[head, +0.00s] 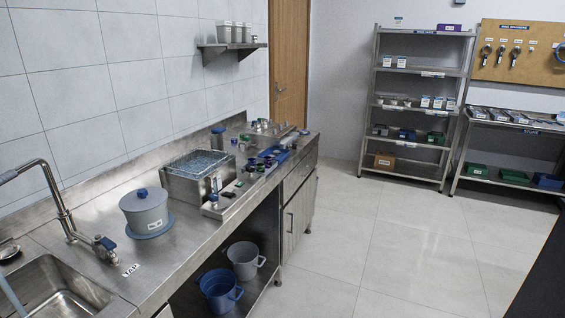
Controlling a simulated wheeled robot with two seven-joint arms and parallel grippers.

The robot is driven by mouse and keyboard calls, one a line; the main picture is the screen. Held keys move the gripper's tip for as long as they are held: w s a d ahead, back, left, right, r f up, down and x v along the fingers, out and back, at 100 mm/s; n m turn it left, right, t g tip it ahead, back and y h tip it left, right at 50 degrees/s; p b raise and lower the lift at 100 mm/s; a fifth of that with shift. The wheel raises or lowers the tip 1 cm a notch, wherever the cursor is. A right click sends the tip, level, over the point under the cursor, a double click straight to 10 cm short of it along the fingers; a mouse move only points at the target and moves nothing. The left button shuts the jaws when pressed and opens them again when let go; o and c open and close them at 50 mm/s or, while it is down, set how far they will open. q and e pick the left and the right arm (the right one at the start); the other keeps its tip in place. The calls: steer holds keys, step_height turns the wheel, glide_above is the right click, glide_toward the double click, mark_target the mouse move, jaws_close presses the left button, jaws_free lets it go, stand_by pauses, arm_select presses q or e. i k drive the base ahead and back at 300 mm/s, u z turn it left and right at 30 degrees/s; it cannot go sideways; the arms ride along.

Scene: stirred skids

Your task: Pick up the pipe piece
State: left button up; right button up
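I cannot single out the pipe piece with certainty. Several small parts (252,165), some dark, some blue-topped, lie on a long tray on the steel counter (185,230), too small to tell apart. A metal fitting with a blue handle (104,245) is on the counter by the sink, beside a label that seems to read "TAP". More small metal parts (264,126) stand on the far end of the counter. Neither of my grippers is in view.
A sink (65,290) with a tall faucet (62,205) is at the near left. A lidded grey pot (147,212) and a steel basket box (196,178) stand on the counter. Buckets (245,262) sit below. Shelving (412,125) stands at the back. The tiled floor (385,255) is clear.

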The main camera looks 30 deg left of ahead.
mark_target(267, 160)
steer(key=z, duration=0.05)
steer(key=i, duration=1.8)
steer(key=u, duration=1.3)
steer(key=i, duration=1.2)
steer(key=u, duration=1.25)
